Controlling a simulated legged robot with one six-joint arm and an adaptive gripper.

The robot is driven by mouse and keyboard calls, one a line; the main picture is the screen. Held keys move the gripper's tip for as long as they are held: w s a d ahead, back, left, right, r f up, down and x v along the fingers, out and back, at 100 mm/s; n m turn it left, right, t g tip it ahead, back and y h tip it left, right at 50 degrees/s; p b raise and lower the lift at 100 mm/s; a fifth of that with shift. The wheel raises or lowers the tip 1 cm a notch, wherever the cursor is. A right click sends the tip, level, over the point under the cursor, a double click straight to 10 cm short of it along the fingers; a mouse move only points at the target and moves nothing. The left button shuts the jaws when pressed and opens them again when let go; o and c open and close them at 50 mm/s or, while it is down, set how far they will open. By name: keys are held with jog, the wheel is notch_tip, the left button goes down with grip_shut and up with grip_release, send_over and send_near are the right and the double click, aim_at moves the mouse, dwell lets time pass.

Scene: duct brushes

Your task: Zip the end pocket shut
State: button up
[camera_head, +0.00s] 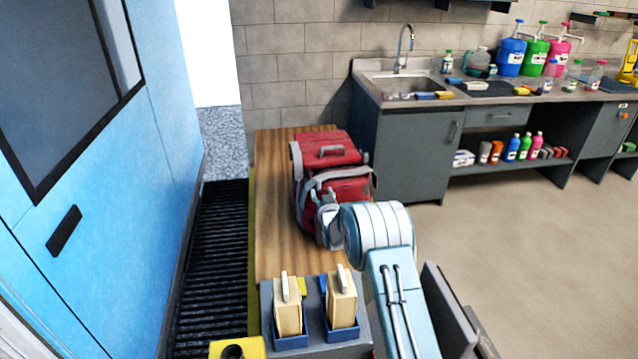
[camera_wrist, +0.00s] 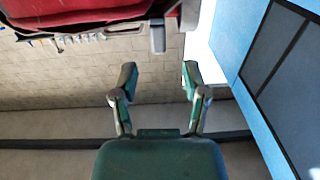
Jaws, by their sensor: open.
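A red bag (camera_head: 333,188) with grey straps and trim sits on the wooden bench top. Its near right part is hidden behind my arm in the head view. In the wrist view the red bag (camera_wrist: 75,15) fills the top left, with a dark band along its edge. A small grey tab (camera_wrist: 157,36) hangs from it; I cannot tell if it is the zip pull. My gripper (camera_wrist: 159,74) is open and empty, its fingers apart below the tab and not touching it. I cannot tell how far the end pocket is open.
The wooden bench (camera_head: 275,205) is clear left of the bag. Two cream blocks with handles (camera_head: 288,305) (camera_head: 342,298) stand in blue holders at the near end. A blue panel wall (camera_head: 110,150) rises on the left. A sink counter (camera_head: 430,98) stands behind; floor is free on the right.

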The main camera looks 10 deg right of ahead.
aim_at(320, 184)
jog(key=w, duration=0.5)
jog(key=shift+w, duration=0.55)
grip_shut()
